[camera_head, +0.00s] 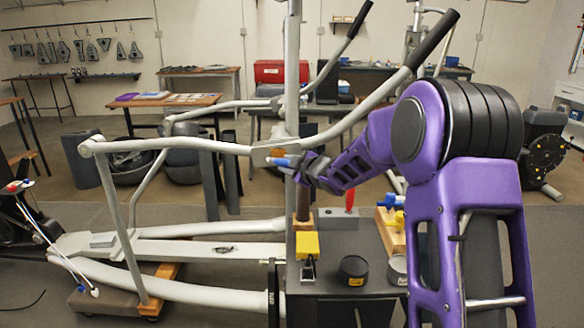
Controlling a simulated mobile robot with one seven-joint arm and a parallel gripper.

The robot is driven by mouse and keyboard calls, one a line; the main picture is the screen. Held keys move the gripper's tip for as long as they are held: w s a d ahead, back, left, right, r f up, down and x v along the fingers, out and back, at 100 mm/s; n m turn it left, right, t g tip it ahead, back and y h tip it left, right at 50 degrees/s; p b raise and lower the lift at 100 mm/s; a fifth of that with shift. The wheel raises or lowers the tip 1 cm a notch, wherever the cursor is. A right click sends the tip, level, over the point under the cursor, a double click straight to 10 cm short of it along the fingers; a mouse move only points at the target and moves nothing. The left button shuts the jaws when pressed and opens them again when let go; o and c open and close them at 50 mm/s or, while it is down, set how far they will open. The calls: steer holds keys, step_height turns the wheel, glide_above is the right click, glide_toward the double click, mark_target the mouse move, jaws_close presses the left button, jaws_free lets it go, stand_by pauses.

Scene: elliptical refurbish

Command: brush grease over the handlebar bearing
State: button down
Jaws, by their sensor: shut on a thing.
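The grey elliptical trainer (135,248) stands across the left and middle, with an upright post and handlebars with black grips (432,40). The handlebar bearing (278,153) appears to be the small orange-brown part at the pivot beside the post. My gripper (300,168) is at this pivot, shut on a slim blue tool (279,162), likely the brush. The blue tool points left, just below the orange-brown part. I cannot tell whether it touches it. Its bristles and any grease are too small to make out.
A dark cart top (330,235) below my gripper bears a yellow block (307,244), black tin (353,268), second tin (397,268), red-handled tool (350,196) and wooden block (388,232). Benches and a red toolbox (281,71) stand behind. Linkage arms (205,147) flank the pivot.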

steer(key=shift+s+f+b, duration=0.15)
steer(key=shift+s+b, duration=0.15)
steer(key=shift+s, duration=0.05)
steer(key=shift+s+b, duration=1.15)
steer(key=shift+s, duration=1.5)
steer(key=s, duration=0.3)
steer(key=shift+a, duration=0.1)
steer(key=shift+w, duration=0.15)
